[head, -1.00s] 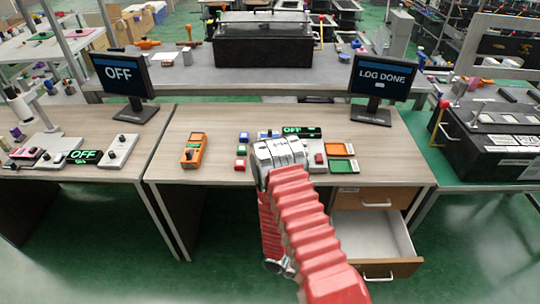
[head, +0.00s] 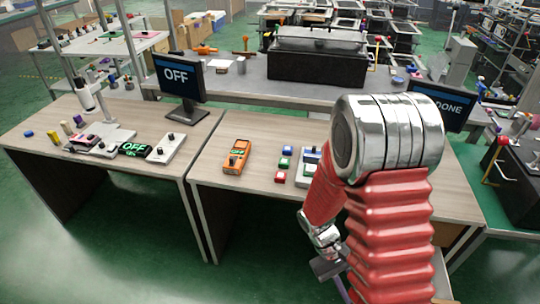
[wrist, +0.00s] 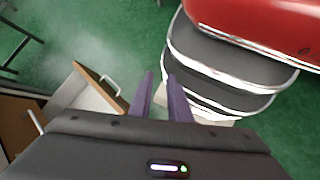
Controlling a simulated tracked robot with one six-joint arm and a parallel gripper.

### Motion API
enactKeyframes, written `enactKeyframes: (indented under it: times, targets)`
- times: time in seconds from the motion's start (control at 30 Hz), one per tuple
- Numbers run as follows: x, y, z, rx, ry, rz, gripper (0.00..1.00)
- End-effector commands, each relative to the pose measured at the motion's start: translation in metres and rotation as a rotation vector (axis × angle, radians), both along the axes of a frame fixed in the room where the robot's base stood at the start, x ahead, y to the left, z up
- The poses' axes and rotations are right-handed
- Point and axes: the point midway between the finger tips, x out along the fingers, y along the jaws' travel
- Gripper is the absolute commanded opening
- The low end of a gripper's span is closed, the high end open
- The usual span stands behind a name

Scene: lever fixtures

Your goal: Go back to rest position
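My gripper (wrist: 160,82) shows in the wrist view as two purple fingers with a gap between them and nothing held. In the head view it hangs low at my folded red arm, in front of the desk, and its fingers are hard to make out. The wrist view looks down on an open drawer (wrist: 102,86) with a metal handle, to the left of the fingers. My own red and silver arm link fills the upper right of that view.
The wooden desk (head: 225,195) holds an orange meter (head: 237,157) and several coloured blocks. My arm hides the desk's right part. One monitor (head: 178,75) reads OFF; another (head: 452,108), partly covered, shows "DONE". Green floor (head: 135,260) lies clear at the front left.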

Motion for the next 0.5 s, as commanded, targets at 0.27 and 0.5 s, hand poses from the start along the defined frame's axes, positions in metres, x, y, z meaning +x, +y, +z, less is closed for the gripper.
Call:
enactKeyframes:
  times: [0.27, 0.5]
  targets:
    - [0.010, 0.019, 0.042, 0.091, -0.131, -0.049, 0.17]
    - [0.015, 0.034, 0.077, 0.166, -0.246, -0.084, 0.17]
